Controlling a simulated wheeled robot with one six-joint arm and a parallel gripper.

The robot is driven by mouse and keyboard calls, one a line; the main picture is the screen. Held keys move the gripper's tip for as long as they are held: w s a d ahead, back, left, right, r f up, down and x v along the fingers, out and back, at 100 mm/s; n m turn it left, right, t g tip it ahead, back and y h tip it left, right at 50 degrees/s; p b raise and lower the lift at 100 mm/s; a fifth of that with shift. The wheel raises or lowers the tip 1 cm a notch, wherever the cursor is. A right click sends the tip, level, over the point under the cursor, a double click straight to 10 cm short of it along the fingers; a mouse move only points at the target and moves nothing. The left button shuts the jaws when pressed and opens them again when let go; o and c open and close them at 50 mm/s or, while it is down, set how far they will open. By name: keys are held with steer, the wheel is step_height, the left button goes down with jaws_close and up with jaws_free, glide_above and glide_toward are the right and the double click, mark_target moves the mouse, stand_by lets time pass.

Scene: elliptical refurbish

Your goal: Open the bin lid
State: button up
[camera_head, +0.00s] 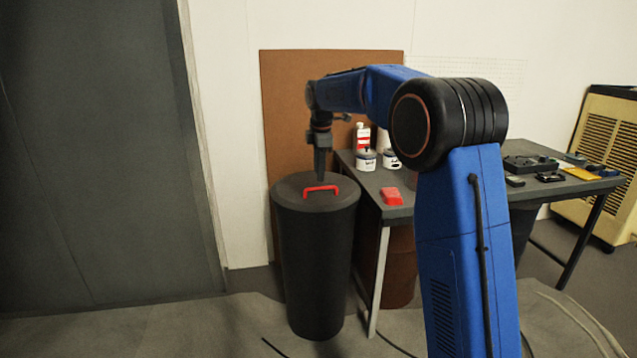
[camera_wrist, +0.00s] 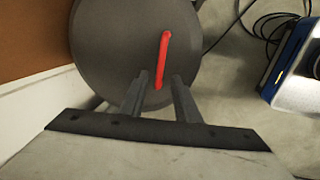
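A tall black round bin (camera_head: 316,262) stands on the floor left of the table. Its dark flat lid (camera_head: 297,188) lies on top, closed, and carries a red bar handle (camera_head: 321,190). In the wrist view the lid (camera_wrist: 105,45) fills the upper middle, and the red handle (camera_wrist: 164,58) runs nearly upright in the picture. My gripper (camera_head: 320,176) points down just above the lid by the handle. In the wrist view its two fingers (camera_wrist: 159,88) are apart, with the handle's near end appearing between them. I cannot tell whether they touch it.
A dark table (camera_head: 365,187) stands right of the bin, holding cans (camera_head: 366,160), a red object (camera_head: 391,196) and tools. A brown board (camera_head: 285,110) leans on the wall behind. Cables (camera_wrist: 258,22) lie on the floor. Floor in front left is clear.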

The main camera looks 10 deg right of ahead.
mark_target(318, 188)
steer(key=shift+w+f, duration=0.25)
steer(key=shift+f, duration=1.05)
steer(key=shift+w+f, duration=0.25)
steer(key=shift+f, duration=1)
jaws_close()
